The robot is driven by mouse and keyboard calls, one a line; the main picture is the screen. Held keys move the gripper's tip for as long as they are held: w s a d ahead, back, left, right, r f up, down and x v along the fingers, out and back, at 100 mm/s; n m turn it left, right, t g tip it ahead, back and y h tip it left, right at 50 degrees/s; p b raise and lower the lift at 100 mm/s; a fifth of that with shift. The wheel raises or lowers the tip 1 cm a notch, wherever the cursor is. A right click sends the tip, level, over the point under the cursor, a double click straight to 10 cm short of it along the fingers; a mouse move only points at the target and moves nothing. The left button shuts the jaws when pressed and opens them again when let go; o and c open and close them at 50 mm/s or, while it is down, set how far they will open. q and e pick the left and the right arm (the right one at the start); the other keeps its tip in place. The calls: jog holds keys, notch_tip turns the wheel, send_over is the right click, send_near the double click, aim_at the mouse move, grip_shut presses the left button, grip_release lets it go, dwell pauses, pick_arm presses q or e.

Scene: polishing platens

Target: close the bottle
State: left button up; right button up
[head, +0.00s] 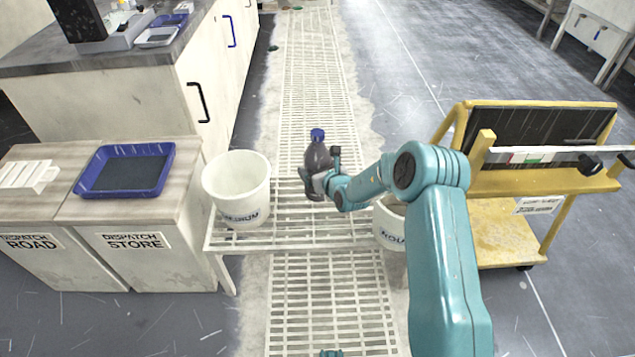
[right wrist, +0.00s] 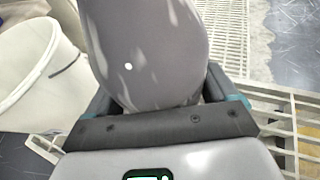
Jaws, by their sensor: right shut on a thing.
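A dark grey bottle (head: 317,156) stands roughly upright above the white slatted bench. A blue cap (head: 317,134) sits at its top; I cannot tell whether it is tight. My right gripper (head: 320,183) is shut on the lower part of the bottle. In the right wrist view the grey bottle body (right wrist: 150,45) fills the space between the fingers (right wrist: 160,100), and its cap is out of the frame. I cannot tell whether the bottle base touches the bench.
A white bucket (head: 236,185) stands on the slatted bench (head: 290,232) left of the bottle. Another bucket (head: 388,232) is partly behind my right arm. A blue tray (head: 125,170) lies on the dispatch cabinets at left. A yellow cart (head: 540,185) stands at right.

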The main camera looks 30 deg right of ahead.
notch_tip(320, 180, down, 4)
jog(key=b, duration=0.3)
jog(key=shift+f+b, duration=0.25)
jog(key=shift+b, duration=0.1)
jog(key=shift+r, duration=0.15)
jog(key=shift+f, duration=0.25)
jog(key=o, duration=1.9)
jog(key=shift+c, duration=0.2)
jog(key=shift+s+r+p, duration=0.25)
jog(key=shift+r+p, duration=0.1)
jog(key=shift+r, duration=0.05)
jog(key=p+v, duration=0.3)
jog(key=v, duration=0.8)
jog(key=shift+s+p, duration=0.25)
jog(key=shift+p, duration=0.1)
jog(key=shift+a, duration=0.1)
